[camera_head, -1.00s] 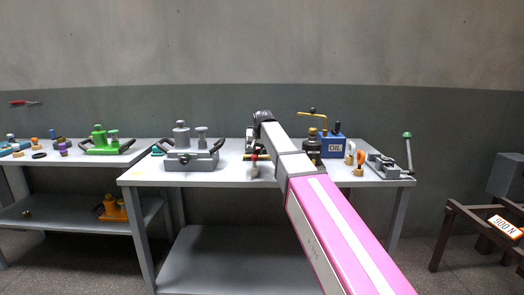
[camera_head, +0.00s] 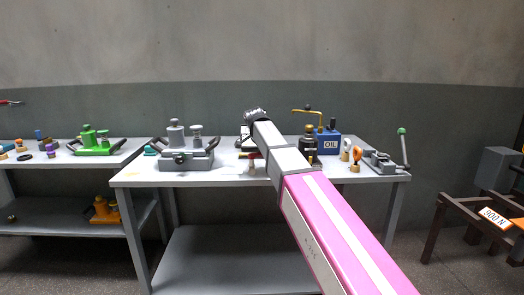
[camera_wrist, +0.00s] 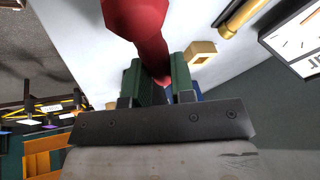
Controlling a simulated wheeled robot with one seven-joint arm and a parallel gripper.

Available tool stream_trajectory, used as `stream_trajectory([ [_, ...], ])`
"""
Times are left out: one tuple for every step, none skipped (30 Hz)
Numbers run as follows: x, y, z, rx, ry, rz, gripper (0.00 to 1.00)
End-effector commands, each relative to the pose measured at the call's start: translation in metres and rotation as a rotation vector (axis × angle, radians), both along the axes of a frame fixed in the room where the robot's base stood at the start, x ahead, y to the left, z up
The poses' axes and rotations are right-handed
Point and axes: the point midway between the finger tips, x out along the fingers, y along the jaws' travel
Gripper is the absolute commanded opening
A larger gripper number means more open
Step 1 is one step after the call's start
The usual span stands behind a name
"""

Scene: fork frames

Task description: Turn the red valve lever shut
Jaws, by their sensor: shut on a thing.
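The red valve lever (camera_wrist: 150,38) fills the upper middle of the wrist view, coming down toward my fingers. My gripper (camera_wrist: 163,82) has its two green fingers on either side of the lever's lower end and is shut on it. In the head view only a small red part of the lever (camera_head: 252,156) shows, at the middle of the grey table. My arm hides most of the valve and my fingertips there. The lever's exact angle cannot be told from these views.
On the table (camera_head: 140,180), a grey clamp fixture (camera_head: 186,158) stands to the left. A dark bottle (camera_head: 309,143), a blue oil box (camera_head: 328,143) and a grey vise-like device with a green-knobbed lever (camera_head: 381,161) stand to the right. A second table with a green fixture (camera_head: 94,144) is further left.

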Motion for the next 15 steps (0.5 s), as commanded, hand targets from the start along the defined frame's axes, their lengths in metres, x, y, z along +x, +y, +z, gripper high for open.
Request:
stream_trajectory([
  [-0.003,-0.001,0.000,-0.001,0.001,-0.045,0.00],
  [-0.005,-0.002,0.000,-0.001,0.000,-0.072,0.00],
  [-0.007,-0.003,0.000,0.000,0.001,-0.110,0.00],
  [-0.008,-0.004,0.000,-0.001,0.002,-0.136,0.00],
  [-0.010,-0.005,0.000,-0.001,0.001,-0.162,0.00],
  [-0.012,-0.005,0.000,-0.001,0.001,-0.197,0.00],
  [-0.013,-0.006,0.000,-0.001,0.002,-0.222,0.00],
  [-0.014,-0.006,0.000,0.000,0.000,-0.246,0.00],
  [-0.016,-0.007,0.000,0.000,0.001,-0.277,0.00],
  [-0.017,-0.007,0.000,-0.001,0.001,-0.300,0.00],
  [-0.019,-0.008,0.000,-0.001,0.000,-0.320,0.00],
  [-0.020,-0.008,0.000,-0.001,0.000,-0.347,0.00],
  [-0.021,-0.008,0.000,-0.001,0.001,-0.366,0.00],
  [-0.022,-0.009,0.000,-0.001,0.001,-0.383,0.00],
  [-0.024,-0.009,0.000,0.000,0.000,-0.405,0.00],
])
